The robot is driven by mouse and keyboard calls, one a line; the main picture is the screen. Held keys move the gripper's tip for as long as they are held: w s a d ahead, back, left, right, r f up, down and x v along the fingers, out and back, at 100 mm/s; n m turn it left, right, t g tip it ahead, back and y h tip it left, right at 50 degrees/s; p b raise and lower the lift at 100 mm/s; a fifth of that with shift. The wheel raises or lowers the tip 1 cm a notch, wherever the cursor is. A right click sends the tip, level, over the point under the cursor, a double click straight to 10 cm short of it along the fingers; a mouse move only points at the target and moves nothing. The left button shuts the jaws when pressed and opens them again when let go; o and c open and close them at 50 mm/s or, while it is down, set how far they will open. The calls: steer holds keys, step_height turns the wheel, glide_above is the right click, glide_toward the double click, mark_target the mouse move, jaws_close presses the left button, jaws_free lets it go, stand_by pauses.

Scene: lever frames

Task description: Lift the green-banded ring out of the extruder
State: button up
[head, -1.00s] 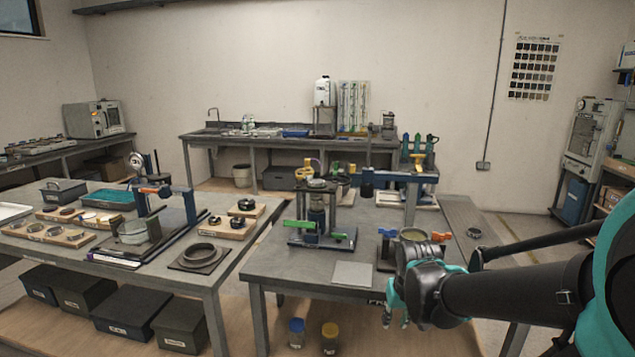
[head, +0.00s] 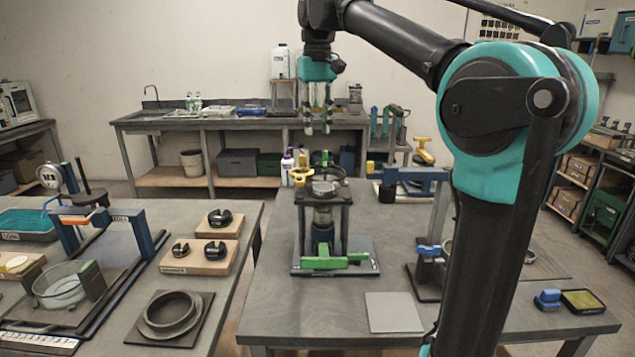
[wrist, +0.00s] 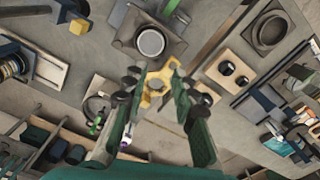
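The extruder (head: 318,235) stands upright on the near bench, a dark posted frame with green levers at its base. A round grey metal piece (head: 324,188) sits at its top; I cannot make out a green band on it. In the wrist view a pale round top (wrist: 150,42) shows ahead of the fingers. A yellow handle-like part (head: 303,197) is at the extruder's upper left; a yellow part also shows between the fingers in the wrist view (wrist: 156,84). My gripper (head: 318,130) points down, open and empty, above the extruder's top and apart from it.
A flat grey plate (head: 393,312) lies in front of the extruder. A blue-armed fixture (head: 410,174) stands to its right, partly behind my arm. The left bench holds a dark ring on a plate (head: 170,313) and wooden blocks with black rings (head: 200,256).

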mark_target(315, 188)
steer(key=f, duration=1.6)
steer(key=shift+w+a+f, duration=0.15)
steer(key=shift+a+f, duration=0.1)
steer(key=shift+a, duration=0.15)
steer(key=shift+c, duration=0.2)
jaws_close()
